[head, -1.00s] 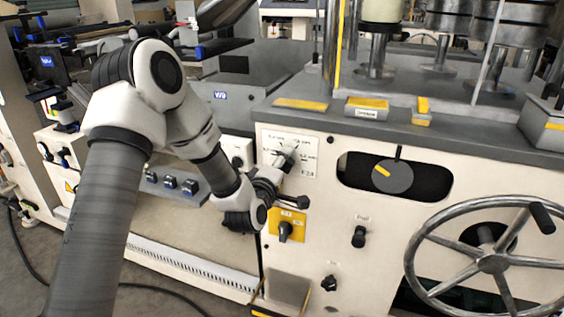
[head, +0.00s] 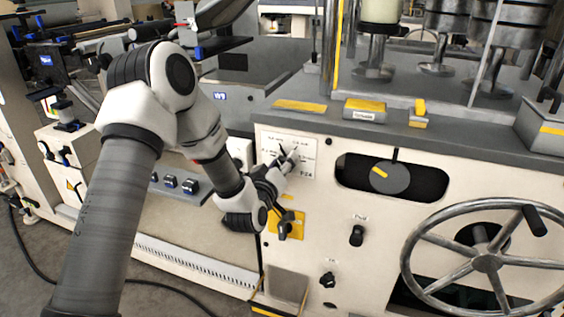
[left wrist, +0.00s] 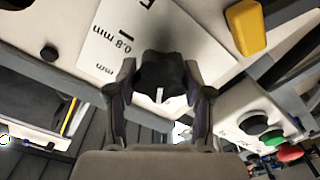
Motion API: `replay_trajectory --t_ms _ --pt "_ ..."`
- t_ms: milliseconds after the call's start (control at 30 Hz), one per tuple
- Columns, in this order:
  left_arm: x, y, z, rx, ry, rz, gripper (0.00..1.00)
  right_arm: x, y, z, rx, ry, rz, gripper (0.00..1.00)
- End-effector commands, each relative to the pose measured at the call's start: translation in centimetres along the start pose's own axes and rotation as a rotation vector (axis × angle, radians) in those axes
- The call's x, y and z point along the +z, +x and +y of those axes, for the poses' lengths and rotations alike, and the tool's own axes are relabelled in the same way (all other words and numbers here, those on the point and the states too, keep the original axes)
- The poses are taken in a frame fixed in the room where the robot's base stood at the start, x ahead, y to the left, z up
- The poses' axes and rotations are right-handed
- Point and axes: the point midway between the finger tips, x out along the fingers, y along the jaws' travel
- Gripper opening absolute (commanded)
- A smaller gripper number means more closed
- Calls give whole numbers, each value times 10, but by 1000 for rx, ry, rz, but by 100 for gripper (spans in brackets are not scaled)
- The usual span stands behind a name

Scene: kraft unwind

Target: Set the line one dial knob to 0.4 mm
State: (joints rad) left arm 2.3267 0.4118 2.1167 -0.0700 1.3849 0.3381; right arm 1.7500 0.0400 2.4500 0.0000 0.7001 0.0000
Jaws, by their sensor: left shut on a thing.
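The line one dial knob (left wrist: 165,70) is dark, with a short white mark that points down in the left wrist view. It sits on a white dial plate (left wrist: 102,52), where a tilted "0.8 mm" label shows left of the knob. The plate also shows in the head view (head: 306,171), on the cream machine front; its labels are too small to read there. My left gripper (left wrist: 163,92) has a finger on each side of the knob and is shut on it. In the head view my left gripper (head: 287,161) covers most of the knob. My right gripper is not in view.
A yellow switch plate (head: 274,228) with a black handle is just below my left wrist. To the right are a black slot with a grey disc (head: 397,178), a black knob (head: 357,235) and a large handwheel (head: 487,264). A grey ledge (head: 330,118) runs above.

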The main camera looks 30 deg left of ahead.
Motion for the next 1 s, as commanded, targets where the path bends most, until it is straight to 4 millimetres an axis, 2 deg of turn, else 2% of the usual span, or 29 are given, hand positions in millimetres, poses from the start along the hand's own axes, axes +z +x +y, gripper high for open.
replay_trajectory --t_ms 467,500,533,867,1000 --pt "0 0 0 0 13 0 16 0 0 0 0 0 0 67" --pt "0 0 0 0 13 0 64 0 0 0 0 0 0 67" --pt "0 0 0 0 13 0 75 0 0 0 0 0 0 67" --pt "0 -1 0 0 13 0 76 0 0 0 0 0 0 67" --pt "1 -15 0 -1 12 -2 76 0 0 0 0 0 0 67"
